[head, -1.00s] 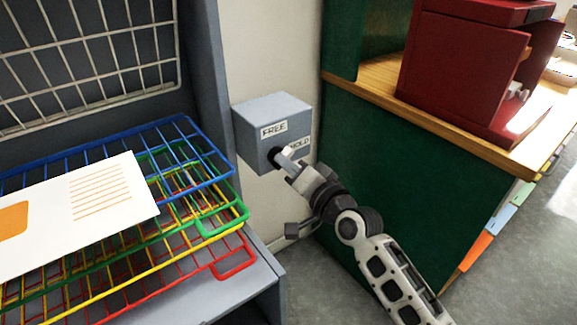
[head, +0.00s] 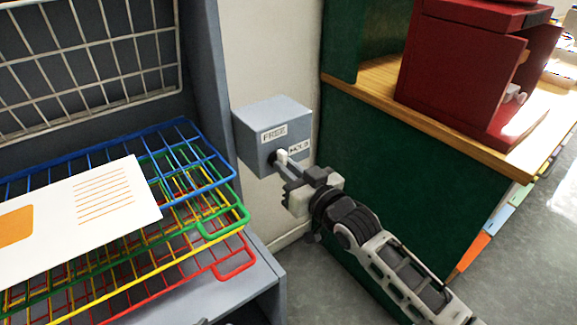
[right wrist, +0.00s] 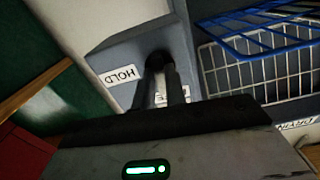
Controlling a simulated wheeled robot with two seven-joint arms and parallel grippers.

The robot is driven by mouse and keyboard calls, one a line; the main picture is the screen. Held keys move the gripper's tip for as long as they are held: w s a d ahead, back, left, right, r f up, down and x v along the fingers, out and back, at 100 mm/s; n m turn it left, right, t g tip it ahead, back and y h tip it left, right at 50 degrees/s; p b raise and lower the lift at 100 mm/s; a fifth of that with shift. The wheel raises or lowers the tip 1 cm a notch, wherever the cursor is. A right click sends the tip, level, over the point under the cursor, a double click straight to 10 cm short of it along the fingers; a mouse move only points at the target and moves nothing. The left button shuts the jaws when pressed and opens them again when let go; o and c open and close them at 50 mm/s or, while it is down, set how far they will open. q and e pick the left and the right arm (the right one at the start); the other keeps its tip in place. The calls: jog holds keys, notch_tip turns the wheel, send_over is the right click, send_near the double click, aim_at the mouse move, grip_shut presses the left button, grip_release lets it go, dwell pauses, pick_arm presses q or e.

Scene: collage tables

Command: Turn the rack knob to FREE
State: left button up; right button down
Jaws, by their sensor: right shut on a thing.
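The rack knob sits on the front of a grey box (head: 258,145) on the wall beside the rack. The box carries a FREE label (head: 274,133) above the knob and a HOLD label (head: 299,148) to its right. My right gripper (head: 286,168) is shut on the knob, with a small white pointer tip showing by the fingers. In the right wrist view, the dark knob (right wrist: 158,60) lies at the fingertips, the HOLD label (right wrist: 122,76) is clear, and the other label is mostly hidden behind a finger. The pointer's exact direction is unclear. My left gripper is out of view.
Stacked blue, green, yellow and red wire racks (head: 235,268) stand at the left, with a white printed sheet (head: 105,205) on top. A green cabinet (head: 400,170) with a wooden top and a red machine (head: 455,75) stands close on the right.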

jog(key=shift+n, duration=0.6)
jog(key=c, duration=1.4)
grip_release()
jog(key=shift+c, duration=0.2)
jog(key=v, duration=1.6)
jog(key=shift+s, duration=0.1)
